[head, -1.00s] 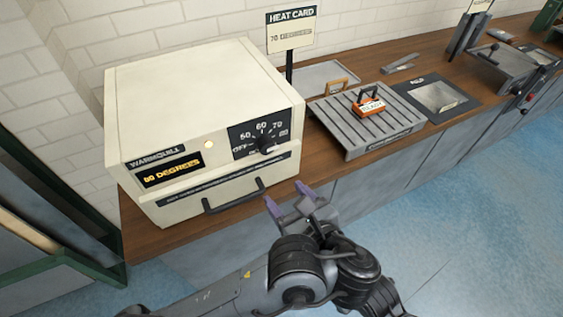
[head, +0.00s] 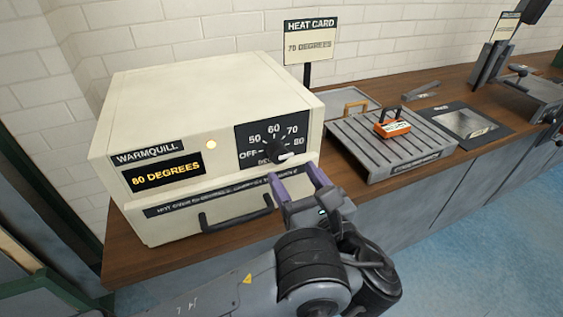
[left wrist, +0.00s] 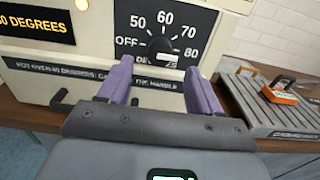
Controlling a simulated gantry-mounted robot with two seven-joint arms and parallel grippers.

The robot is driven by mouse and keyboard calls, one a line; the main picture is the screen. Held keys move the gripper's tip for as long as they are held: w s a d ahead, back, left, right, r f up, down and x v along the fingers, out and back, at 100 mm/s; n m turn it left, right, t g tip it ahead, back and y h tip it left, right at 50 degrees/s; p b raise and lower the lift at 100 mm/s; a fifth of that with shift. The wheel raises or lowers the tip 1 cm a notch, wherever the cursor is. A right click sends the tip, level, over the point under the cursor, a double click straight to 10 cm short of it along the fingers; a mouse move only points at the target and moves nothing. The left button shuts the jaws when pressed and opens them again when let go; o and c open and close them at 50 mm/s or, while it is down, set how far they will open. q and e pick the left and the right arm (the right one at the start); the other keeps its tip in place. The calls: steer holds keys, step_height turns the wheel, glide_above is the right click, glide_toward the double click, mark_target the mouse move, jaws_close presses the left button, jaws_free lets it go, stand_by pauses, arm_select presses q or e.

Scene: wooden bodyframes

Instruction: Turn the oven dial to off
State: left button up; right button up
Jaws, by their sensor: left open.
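The cream oven (head: 205,95) stands on the wooden counter, and its display (head: 162,175) reads 80 degrees. Its black dial (head: 279,149) sits on a dark panel marked OFF, 50, 60, 70 and 80. The dial's pale marked end points right and slightly down, near the 80 side. The dial also shows in the left wrist view (left wrist: 160,46). My left gripper (head: 294,179) is open and empty, its purple fingers just below the dial and apart from it. In the left wrist view the fingers (left wrist: 157,72) lie either side of the dial's line. My right gripper is not in view.
A black handle (head: 236,214) sticks out from the oven front, left of my gripper. A lit lamp (head: 211,143) is above the display. A heat card (head: 311,42) reads 70 degrees. A ribbed rack (head: 390,145) with an orange block (head: 392,127) stands at right.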

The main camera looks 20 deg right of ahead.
mark_target(280, 156)
arm_select(q)
steer(key=w+b, duration=0.2)
steer(key=w, duration=0.3)
steer(key=shift+w, duration=0.75)
steer(key=c, duration=1)
steer(key=shift+c, duration=0.2)
